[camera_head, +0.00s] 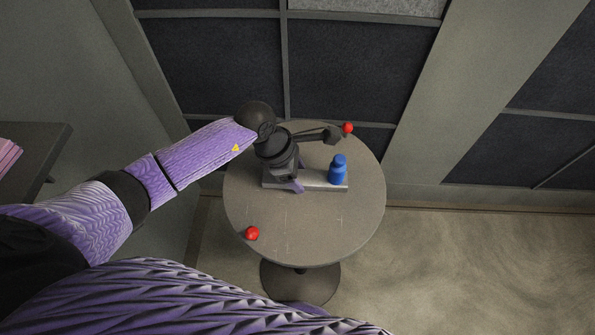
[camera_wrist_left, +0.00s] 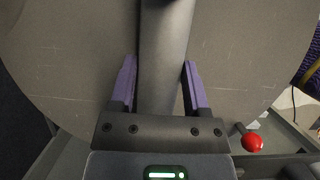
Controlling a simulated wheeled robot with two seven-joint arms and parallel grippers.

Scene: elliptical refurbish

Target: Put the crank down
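The crank looks to be the thick grey bar (camera_head: 323,184) with a blue upright piece (camera_head: 338,170) at its right end. It lies low over the round grey table and may touch it; contact is not clear. My left gripper (camera_head: 297,187) is above the bar's left half, with one purple finger showing at its front side. In the left wrist view, the fingers of that gripper (camera_wrist_left: 160,75) are close against both sides of the grey bar (camera_wrist_left: 167,40). The blue piece is outside that view. My right gripper is in neither view.
The round table (camera_head: 350,220) has free room at its front and right. A red ball (camera_head: 252,233) shows at its front left edge, and another red ball (camera_head: 348,128) at the back beside a dark arm-like part. Dark wall panels (camera_head: 350,60) stand behind.

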